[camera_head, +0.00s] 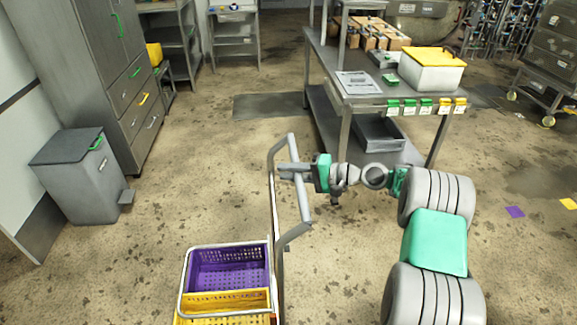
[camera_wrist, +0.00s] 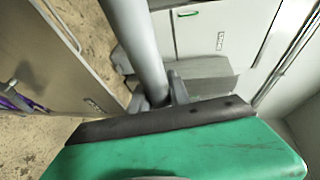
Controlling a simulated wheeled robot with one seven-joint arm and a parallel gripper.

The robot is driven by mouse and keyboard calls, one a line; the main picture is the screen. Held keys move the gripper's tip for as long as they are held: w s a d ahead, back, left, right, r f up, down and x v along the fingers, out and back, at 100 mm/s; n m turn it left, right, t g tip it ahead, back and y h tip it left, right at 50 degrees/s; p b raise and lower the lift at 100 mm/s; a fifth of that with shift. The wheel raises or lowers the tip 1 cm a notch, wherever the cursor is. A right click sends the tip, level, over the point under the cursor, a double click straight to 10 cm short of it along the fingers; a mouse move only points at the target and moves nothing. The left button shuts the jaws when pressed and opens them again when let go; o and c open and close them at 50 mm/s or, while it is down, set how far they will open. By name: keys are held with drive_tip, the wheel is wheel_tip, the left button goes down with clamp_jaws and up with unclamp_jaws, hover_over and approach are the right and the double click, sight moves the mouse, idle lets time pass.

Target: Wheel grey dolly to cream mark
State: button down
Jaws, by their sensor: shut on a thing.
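The grey dolly's tubular push handle (camera_head: 303,200) rises at the lower middle of the head view. Purple (camera_head: 228,270) and yellow (camera_head: 228,302) crates sit at its left, in a light tubular frame; its base and wheels are out of view. My gripper (camera_head: 297,171) reaches in from the right and is shut on the handle's bar. In the wrist view the grey bar (camera_wrist: 138,45) runs down between the fingers of my gripper (camera_wrist: 163,88). I make out no cream mark in either view.
A metal workbench (camera_head: 345,140) stands ahead right with a yellow-lidded box (camera_head: 432,70). A grey bin (camera_head: 78,175) and tall cabinet (camera_head: 90,60) line the left. Purple (camera_head: 514,211) and yellow-orange (camera_head: 569,203) floor marks lie right. Floor (camera_head: 195,165) between bin and dolly is clear.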

drive_tip(key=shift+f, duration=0.2)
drive_tip(key=c, duration=1.2)
unclamp_jaws()
drive_tip(key=shift+r, duration=0.15)
drive_tip(key=shift+c, duration=0.2)
